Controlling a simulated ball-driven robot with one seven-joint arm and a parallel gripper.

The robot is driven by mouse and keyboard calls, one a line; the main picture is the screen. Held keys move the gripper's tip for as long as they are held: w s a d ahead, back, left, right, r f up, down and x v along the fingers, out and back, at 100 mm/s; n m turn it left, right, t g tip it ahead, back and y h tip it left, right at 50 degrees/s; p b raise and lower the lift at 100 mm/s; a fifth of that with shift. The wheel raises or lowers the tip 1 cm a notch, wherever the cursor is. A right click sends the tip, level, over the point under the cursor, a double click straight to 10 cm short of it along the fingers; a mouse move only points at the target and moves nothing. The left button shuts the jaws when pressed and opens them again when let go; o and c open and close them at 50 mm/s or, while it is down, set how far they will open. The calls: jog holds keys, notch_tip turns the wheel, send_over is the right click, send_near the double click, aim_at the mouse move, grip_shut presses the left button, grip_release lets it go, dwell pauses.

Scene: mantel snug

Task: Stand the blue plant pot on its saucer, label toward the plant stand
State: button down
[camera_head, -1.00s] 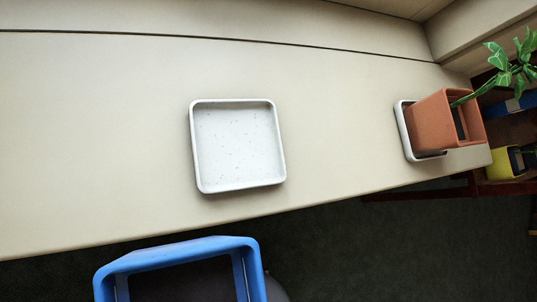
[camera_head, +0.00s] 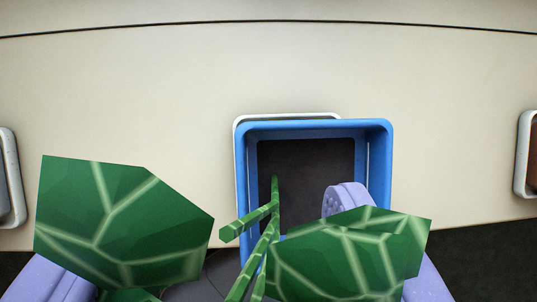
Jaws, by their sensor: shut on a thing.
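The blue plant pot (camera_head: 376,128) is seen from above in the middle of the view, with dark soil (camera_head: 310,160) inside and a green plant (camera_head: 345,255) leaning toward me. A pale saucer (camera_head: 285,116) shows only as a thin rim past the pot's far and left sides. The pot covers the rest, so I cannot tell whether it rests on it or hangs just above. My lavender gripper (camera_head: 345,198) is shut on the pot; one padded fingertip shows inside the opening and the leaves hide the other. No label and no plant stand are visible.
Another grey-white saucer (camera_head: 12,185) is cut off at the left edge. A pale saucer (camera_head: 521,160) with a brown pot (camera_head: 534,155) is cut off at the right edge. The cream ledge (camera_head: 130,90) is clear between them; its front edge drops to dark floor.

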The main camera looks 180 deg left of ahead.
jog(key=shift+f+b, duration=0.6)
jog(key=shift+f, duration=1.05)
jog(key=shift+c, duration=0.8)
grip_release()
jog(key=p+v, duration=0.4)
jog(key=v, duration=0.8)
